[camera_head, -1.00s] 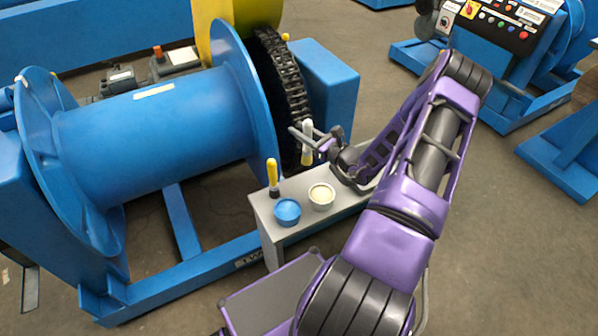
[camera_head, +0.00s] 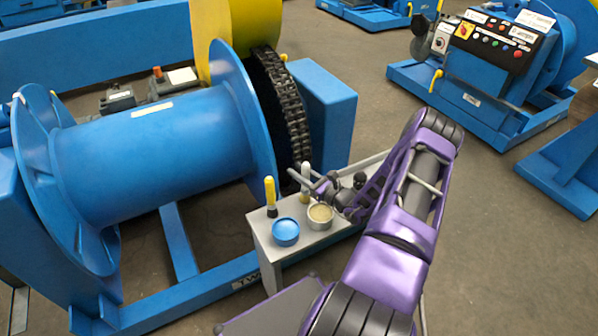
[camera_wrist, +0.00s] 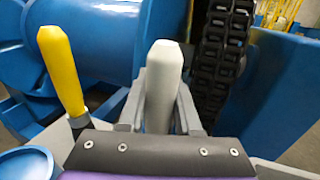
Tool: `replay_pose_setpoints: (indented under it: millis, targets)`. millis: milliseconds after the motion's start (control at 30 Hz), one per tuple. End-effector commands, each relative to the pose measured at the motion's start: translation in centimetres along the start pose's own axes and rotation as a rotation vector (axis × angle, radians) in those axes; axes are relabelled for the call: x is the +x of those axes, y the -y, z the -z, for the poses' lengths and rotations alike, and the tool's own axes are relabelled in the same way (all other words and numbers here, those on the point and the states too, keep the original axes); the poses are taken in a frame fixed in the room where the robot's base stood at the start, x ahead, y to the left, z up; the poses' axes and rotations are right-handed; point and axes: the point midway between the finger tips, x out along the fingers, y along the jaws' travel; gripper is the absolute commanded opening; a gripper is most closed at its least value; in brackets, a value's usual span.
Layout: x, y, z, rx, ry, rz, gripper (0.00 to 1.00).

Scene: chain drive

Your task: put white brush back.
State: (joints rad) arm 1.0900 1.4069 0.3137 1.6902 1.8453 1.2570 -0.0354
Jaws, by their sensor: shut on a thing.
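The white brush (camera_head: 305,178) is upright in my gripper (camera_head: 312,184), which is shut on its pale handle. The brush is over the grey bench, just behind the tan-filled cup; its lower end is hidden, so I cannot tell whether it touches the bench. In the wrist view the white handle (camera_wrist: 163,85) stands between the gripper's fingers (camera_wrist: 160,105). A yellow-handled brush (camera_head: 270,194) stands upright on the bench to the left, and it also shows in the wrist view (camera_wrist: 62,70).
The grey bench (camera_head: 272,263) carries a blue cup (camera_head: 286,231) and a tan-filled cup (camera_head: 320,215) in front of the brushes. The black chain (camera_head: 291,112) and blue drum (camera_head: 155,145) stand close behind. A blue machine with a control panel (camera_head: 495,45) is at the back right.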

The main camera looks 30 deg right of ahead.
Motion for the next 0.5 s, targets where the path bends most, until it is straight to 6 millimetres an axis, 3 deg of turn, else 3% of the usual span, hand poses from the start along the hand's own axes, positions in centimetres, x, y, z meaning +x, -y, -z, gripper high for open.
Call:
replay_pose_setpoints:
  millis: [33, 200, 500]
  targets:
    - [-0.01, -0.01, 0.16, 0.001, 0.0, 0.0, 0.34]
    - [-0.01, 0.0, 0.11, 0.0, 0.0, 0.0, 0.62]
    - [-0.01, 0.01, -0.04, 0.0, 0.0, 0.0, 0.62]
